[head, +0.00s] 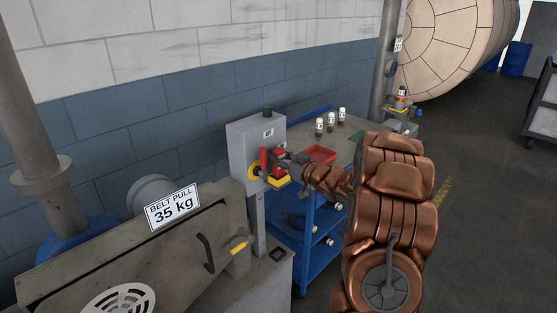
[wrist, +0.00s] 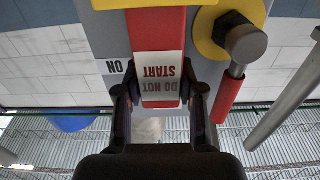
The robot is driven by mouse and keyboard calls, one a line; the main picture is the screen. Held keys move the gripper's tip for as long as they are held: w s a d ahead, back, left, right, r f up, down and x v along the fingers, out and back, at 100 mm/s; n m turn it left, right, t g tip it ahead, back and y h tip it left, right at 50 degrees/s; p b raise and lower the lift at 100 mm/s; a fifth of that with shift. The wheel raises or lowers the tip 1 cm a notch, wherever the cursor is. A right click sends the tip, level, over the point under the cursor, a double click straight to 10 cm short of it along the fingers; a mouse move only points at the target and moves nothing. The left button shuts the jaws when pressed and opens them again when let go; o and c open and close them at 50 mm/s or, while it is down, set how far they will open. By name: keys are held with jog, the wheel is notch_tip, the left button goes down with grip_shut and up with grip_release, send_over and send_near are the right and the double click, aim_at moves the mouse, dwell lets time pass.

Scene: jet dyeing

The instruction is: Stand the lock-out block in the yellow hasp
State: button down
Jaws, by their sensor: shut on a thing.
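The lock-out block is red with a white "DO NOT START" label; it shows in the wrist view (wrist: 158,40) and small in the head view (head: 279,153). My gripper (wrist: 160,92) has a finger on each side of the block's labelled end and is shut on it. In the head view my gripper (head: 286,157) is at the front of the grey switch box (head: 246,135). The yellow hasp (head: 278,182) juts from the box just below the block. In the wrist view the block's far end meets a yellow edge (wrist: 150,4); whether it is seated cannot be told.
A yellow ring with a rotary switch and red handle (wrist: 229,98) is close beside the block. A blue cart (head: 310,220) carries a red tray (head: 319,153) and several small bottles. A grey machine with a "BELT PULL 35 kg" sign (head: 173,207) stands at front left.

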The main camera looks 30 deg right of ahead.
jog(key=shift+f, duration=0.7)
jog(key=shift+f, duration=0.15)
jog(key=c, duration=0.7)
grip_release()
jog(key=shift+s, duration=0.1)
jog(key=b+v, duration=0.2)
jog(key=v, duration=0.9)
jog(key=shift+s+d+b, duration=0.15)
jog(key=shift+s+b, duration=0.15)
jog(key=shift+s, duration=0.1)
